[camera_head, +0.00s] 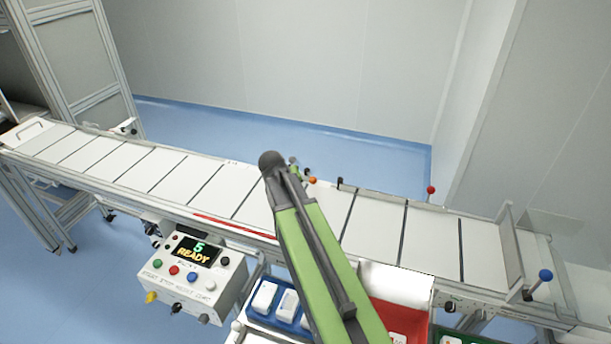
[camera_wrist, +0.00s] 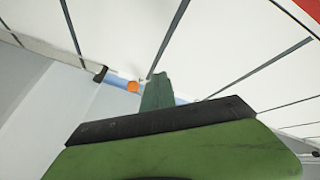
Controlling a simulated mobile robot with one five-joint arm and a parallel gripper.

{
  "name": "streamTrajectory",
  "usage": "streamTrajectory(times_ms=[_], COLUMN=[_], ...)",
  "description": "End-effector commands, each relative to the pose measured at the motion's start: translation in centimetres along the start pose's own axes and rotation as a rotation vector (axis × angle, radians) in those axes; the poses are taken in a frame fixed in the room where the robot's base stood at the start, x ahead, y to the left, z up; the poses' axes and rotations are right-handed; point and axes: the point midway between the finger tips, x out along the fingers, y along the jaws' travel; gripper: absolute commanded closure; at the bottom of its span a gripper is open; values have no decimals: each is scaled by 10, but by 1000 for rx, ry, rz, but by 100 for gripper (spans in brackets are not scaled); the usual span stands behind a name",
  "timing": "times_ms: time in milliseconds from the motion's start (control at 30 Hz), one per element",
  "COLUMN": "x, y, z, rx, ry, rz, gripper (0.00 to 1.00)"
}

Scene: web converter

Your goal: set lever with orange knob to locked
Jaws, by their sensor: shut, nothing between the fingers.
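The orange knob (camera_head: 312,180) shows at the far edge of the white conveyor, just right of the end of my green arm. It also shows in the wrist view (camera_wrist: 133,87), just left of my gripper's fingertips. My gripper (camera_wrist: 158,80) is shut and empty, and its fingers point towards the conveyor. I cannot tell whether the fingers touch the knob or its lever. The lever's shaft is small and partly hidden, and no lock marking can be read. In the head view my arm hides most of the gripper.
A red-knobbed lever (camera_head: 431,190) stands farther right on the far edge. A blue-knobbed lever (camera_head: 545,275) is at the right end. A control box (camera_head: 192,275) reading "5 READY" and a blue tray (camera_head: 262,312) and a red tray (camera_head: 400,312) are at the near side.

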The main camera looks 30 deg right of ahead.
Motion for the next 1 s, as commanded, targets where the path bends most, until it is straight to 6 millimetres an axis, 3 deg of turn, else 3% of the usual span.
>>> streamTrajectory(times_ms=[33, 100, 300, 467, 833, 1000], x=[-13, -20, -16, 10, 90, 85], y=[0, 1, 2, 2, 10, 39], z=[-6, -13, -16, -16, -23, -32], rx=[-54, -105, -125, -121, -120, -118], ry=[39, 76, 91, 89, 87, 87], rz=[40, 81, 101, 101, 100, 100], gripper=[100, 100, 100, 100, 100, 100])
